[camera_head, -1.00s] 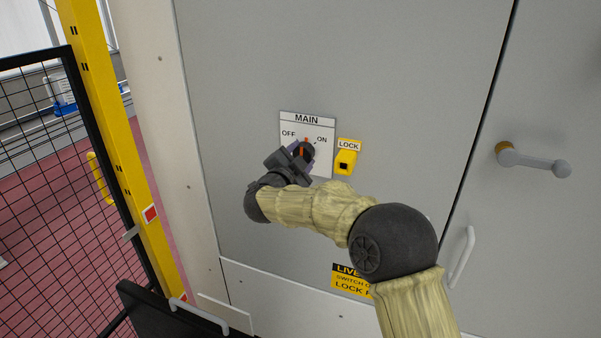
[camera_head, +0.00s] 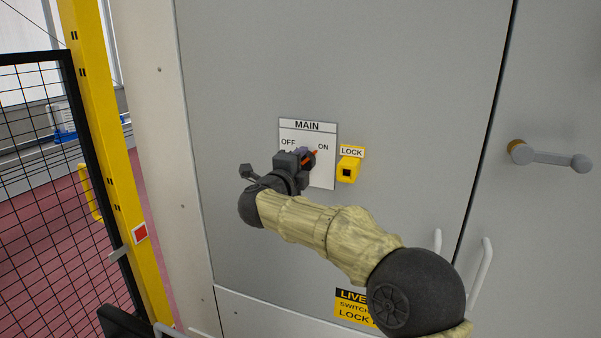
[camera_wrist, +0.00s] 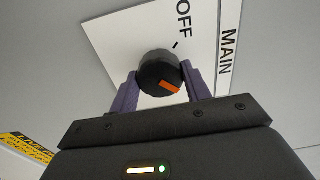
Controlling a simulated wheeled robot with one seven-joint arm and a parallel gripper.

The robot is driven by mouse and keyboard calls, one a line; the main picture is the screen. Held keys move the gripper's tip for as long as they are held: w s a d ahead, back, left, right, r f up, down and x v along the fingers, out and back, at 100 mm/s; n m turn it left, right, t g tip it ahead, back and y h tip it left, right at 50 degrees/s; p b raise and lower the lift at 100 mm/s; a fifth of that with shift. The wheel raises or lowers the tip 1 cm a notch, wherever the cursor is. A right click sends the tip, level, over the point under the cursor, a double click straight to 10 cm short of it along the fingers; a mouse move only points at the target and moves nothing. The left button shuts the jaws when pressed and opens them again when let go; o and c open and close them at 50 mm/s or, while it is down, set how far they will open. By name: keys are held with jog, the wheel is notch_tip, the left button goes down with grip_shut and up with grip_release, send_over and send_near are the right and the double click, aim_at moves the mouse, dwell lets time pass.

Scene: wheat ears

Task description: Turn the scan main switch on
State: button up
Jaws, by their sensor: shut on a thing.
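The main switch is a round black knob with an orange pointer (camera_wrist: 160,72) on a white plate (camera_head: 324,178) marked MAIN, OFF and ON. The plate is fixed to a grey cabinet face. In the head view the orange pointer (camera_head: 309,157) slants up to the right, towards the ON label. My gripper (camera_wrist: 161,88) is shut on the knob, with one purple finger on each side of it. In the head view my gripper hides the knob's left part. In the wrist view the ON label is out of sight.
A yellow lock block (camera_head: 348,170) sits just right of the plate. A grey door handle (camera_head: 548,155) sticks out further right. A yellow-and-black warning label (camera_head: 354,307) is below. A yellow post (camera_head: 105,150) and black mesh fence (camera_head: 40,170) stand at the left.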

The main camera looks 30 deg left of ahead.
jog(key=shift+f, duration=0.15)
jog(key=o, duration=1)
jog(key=shift+c, duration=0.2)
jog(key=s+d+b, duration=0.2)
jog(key=s+b, duration=0.1)
jog(key=s, duration=1.4)
jog(key=shift+s, duration=0.15)
